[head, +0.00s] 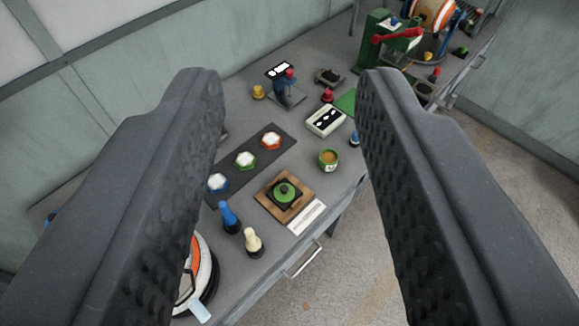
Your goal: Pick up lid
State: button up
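A small green lid (284,191) with a round knob sits on a dark square piece on a brown wooden board (268,207) on the grey workbench. My gripper (292,85) is open and empty. Its two dark, textured fingers frame the left and right of the head view. The lid shows between the fingers, well below and beyond them, and nothing touches it. The left finger covers part of the bench's left side.
A white label card (306,216) lies beside the board. A blue peg (229,217) and a cream peg (253,242) stand to the left. A green cup (328,160) stands behind right. A dark strip (275,137) bears coloured buttons. A green press (384,45) stands at the back. A drawer handle (304,259) juts from the front edge.

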aim_at(284, 193)
jog(key=z, duration=0.3)
jog(key=k, duration=1.25)
jog(key=z, duration=0.2)
jog(key=i, duration=2.05)
jog(key=u, duration=0.8)
